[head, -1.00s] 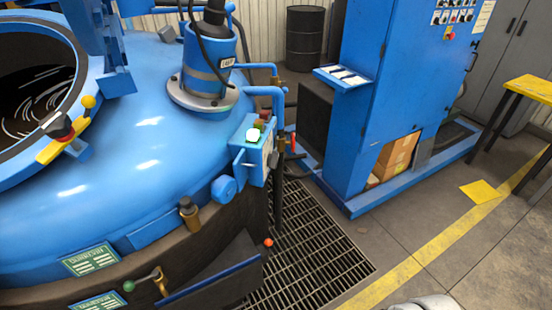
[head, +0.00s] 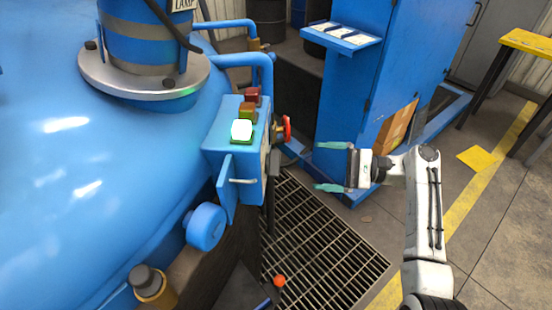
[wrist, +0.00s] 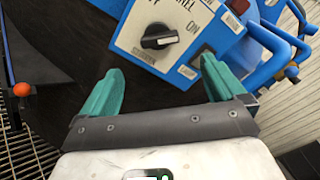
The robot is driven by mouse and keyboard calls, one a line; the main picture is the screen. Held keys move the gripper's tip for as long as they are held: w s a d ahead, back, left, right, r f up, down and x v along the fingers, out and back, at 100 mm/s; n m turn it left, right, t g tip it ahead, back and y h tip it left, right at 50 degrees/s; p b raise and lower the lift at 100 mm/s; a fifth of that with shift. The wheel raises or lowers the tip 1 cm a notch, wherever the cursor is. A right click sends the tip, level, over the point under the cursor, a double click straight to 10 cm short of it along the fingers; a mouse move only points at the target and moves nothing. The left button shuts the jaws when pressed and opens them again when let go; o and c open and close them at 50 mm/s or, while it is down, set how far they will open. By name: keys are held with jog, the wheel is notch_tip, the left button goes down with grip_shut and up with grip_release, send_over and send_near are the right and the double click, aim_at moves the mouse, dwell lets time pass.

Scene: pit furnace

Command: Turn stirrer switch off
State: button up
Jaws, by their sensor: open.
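A black rotary switch (wrist: 157,37) sits on a pale panel plate in the wrist view. Its bar lies roughly level in the picture, one end toward the printed ON. In the wrist view my teal fingers (wrist: 160,85) lie below the switch, with a gap between.
The box top carries a lit green button (head: 241,131) with orange and red ones behind. A red valve handle (head: 286,128) and blue pipes stand close behind the box. The big blue vessel (head: 110,215) fills the left. Floor grating (head: 325,240) lies below; a blue cabinet (head: 355,100) stands behind.

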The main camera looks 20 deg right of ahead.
aim_at(275, 163)
jog(key=x, duration=1)
jog(key=shift+a+p, duration=0.3)
jog(key=shift+w, duration=0.15)
jog(key=c, duration=1)
